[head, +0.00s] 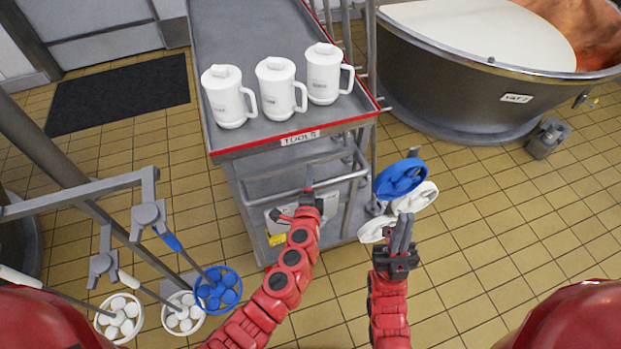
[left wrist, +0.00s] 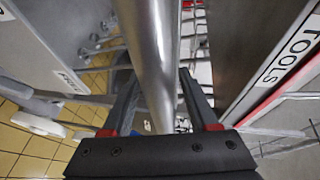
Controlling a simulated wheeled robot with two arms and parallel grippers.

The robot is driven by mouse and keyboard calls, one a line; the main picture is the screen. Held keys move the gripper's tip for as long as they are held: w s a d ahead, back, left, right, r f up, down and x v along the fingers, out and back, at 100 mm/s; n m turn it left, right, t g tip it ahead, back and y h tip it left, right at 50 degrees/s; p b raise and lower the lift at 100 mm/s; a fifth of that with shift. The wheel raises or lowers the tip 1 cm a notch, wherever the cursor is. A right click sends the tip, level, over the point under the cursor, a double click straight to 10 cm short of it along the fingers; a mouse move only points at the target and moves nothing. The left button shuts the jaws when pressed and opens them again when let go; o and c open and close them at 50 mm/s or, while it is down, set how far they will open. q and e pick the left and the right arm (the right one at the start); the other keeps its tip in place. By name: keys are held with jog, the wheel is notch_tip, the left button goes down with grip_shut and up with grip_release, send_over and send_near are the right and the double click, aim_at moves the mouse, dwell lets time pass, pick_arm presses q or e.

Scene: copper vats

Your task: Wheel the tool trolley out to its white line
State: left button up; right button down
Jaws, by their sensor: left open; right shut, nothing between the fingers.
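The grey tool trolley (head: 222,50) has a red-edged top and a "TOOLS" label, and stands in the middle of the head view. Its metal push bar (head: 335,180) crosses its near end and also fills the middle of the left wrist view (left wrist: 152,50). My left gripper (head: 308,192) is at this bar. It is open, with the bar between its fingers in the left wrist view (left wrist: 160,98); I cannot tell if they touch it. My right gripper (head: 403,235) is shut and empty, right of the trolley's near end. No white line shows.
Three white lidded mugs (head: 281,90) stand on the trolley top. A copper vat (head: 470,75) with a small foot box (head: 548,138) is at right. Blue and white round-headed tools (head: 400,180) are beside the trolley; similar ones (head: 218,290) hang at left. Tiled floor (head: 490,240) is clear at right.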

pick_arm(q)
grip_shut()
dwell(1.4)
